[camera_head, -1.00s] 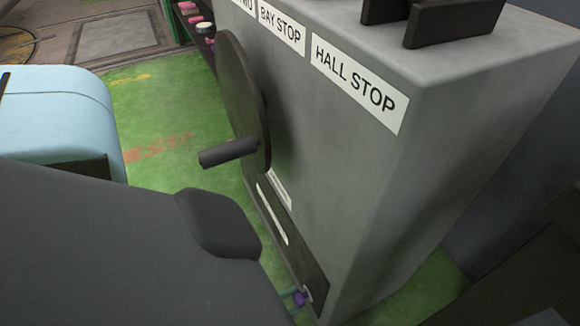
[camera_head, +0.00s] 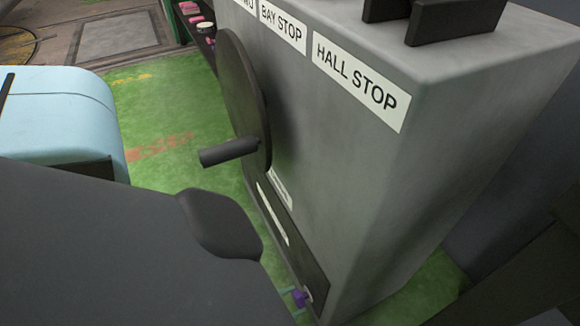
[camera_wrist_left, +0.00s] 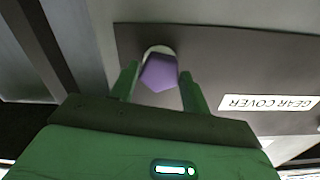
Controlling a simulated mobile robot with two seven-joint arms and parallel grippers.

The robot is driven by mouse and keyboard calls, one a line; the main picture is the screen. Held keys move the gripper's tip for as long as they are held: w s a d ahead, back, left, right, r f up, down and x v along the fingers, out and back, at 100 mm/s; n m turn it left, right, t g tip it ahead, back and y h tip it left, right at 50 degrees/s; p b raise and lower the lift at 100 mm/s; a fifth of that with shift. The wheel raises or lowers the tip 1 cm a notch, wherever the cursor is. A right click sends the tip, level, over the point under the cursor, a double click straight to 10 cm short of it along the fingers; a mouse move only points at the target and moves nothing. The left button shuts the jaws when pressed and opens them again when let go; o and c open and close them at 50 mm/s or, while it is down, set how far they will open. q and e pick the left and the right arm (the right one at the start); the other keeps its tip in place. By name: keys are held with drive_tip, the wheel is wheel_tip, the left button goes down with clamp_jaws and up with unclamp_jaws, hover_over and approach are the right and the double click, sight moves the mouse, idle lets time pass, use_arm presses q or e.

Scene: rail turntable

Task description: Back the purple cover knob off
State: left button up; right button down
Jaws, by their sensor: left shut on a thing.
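The purple cover knob (camera_wrist_left: 159,72) is a small faceted knob at the end of the dark gear cover plate (camera_wrist_left: 220,70). It sits between the two green fingers of my left gripper (camera_wrist_left: 158,88) in the left wrist view, and the gripper is shut on it. A pale round part shows behind the knob. In the head view the knob (camera_head: 299,298) is small at the plate's low end, with the teal fingertips of my left gripper (camera_head: 295,301) beside it. My dark left arm hides most of the gripper there. My right gripper is not in view.
The grey cabinet (camera_head: 360,160) carries a HALL STOP label (camera_head: 354,77) and dark levers (camera_head: 455,22) on top. A dark wheel (camera_head: 242,95) with a protruding handle (camera_head: 228,152) stands above the cover. Green floor (camera_head: 165,130) lies open to the left.

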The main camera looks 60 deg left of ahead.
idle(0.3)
use_arm(q)
drive_tip(key=o, duration=1)
drive_tip(key=s+p, duration=0.1)
drive_tip(key=s, duration=0.7)
drive_tip(key=shift+a+p, duration=0.3)
drive_tip(key=shift+a, duration=0.05)
